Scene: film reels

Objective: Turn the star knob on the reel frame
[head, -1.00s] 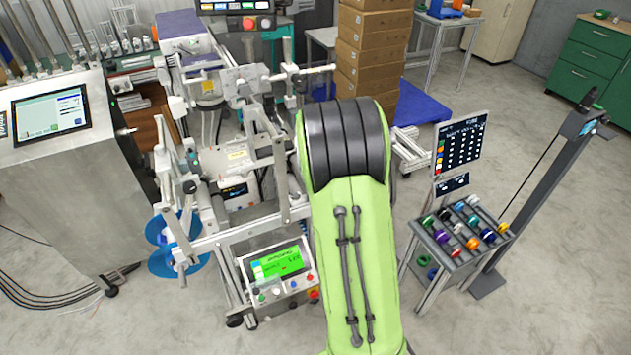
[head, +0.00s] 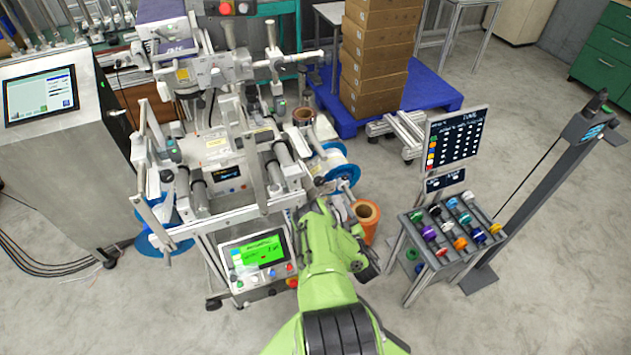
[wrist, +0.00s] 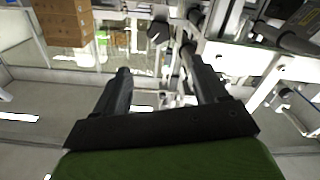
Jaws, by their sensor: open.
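The reel frame (head: 228,217), a grey metal machine with rollers and blue reels, stands left of centre in the head view. A dark, lobed knob (wrist: 158,32), which looks like the star knob, shows near the top middle of the wrist view. My gripper (wrist: 155,64) is open and empty. Its two black fingers point toward the knob, which appears beyond the gap between the tips, apart from them. In the head view my green arm reaches the frame's right side. The fingers and knob cannot be made out clearly there.
A blue reel (head: 334,166) and an orange cylinder (head: 366,216) are close to my wrist. A control box with a green screen (head: 258,254) is left of my arm. A rack of coloured spools (head: 455,235) stands right. Stacked cartons (head: 380,50) are behind.

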